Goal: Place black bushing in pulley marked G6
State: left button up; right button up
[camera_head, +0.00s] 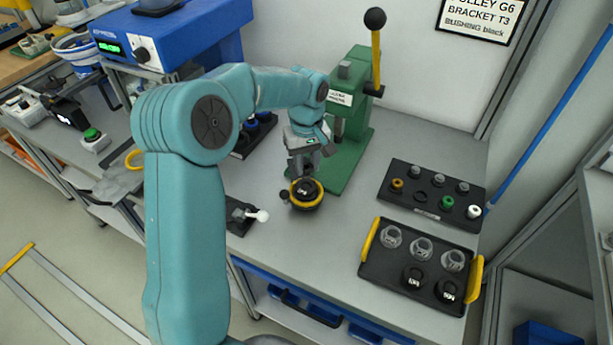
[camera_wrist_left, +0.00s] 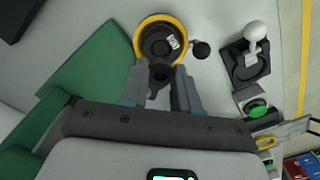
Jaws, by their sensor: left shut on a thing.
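My left gripper (camera_head: 303,168) is over the bench in front of the green press. In the left wrist view its fingers (camera_wrist_left: 160,92) are shut on a small black bushing (camera_wrist_left: 160,71). A black pulley (camera_head: 305,189) sits in a round yellow-rimmed holder (camera_head: 307,206) just below the gripper. In the left wrist view the pulley (camera_wrist_left: 155,42) bears a small white mark that I cannot read surely. The bushing overlaps the pulley's near edge in that view; I cannot tell whether they touch. My right gripper is not in view.
The green press (camera_head: 352,150) with its black-knobbed lever stands close behind. A black tray (camera_head: 425,211) of bushings and a yellow-handled tray (camera_head: 375,272) of pulleys lie to the right. A white-knobbed clamp (camera_head: 262,216) is left of the holder. A wall sign (camera_head: 480,18) reads G6, T3, black.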

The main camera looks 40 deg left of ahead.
aim_at(306, 187)
pick_arm(q)
notch_tip(306, 187, down, 4)
jog(key=shift+s+a+f, duration=0.1)
jog(key=shift+f, duration=0.55)
jog(key=shift+f, duration=0.1)
jog(key=o, duration=1)
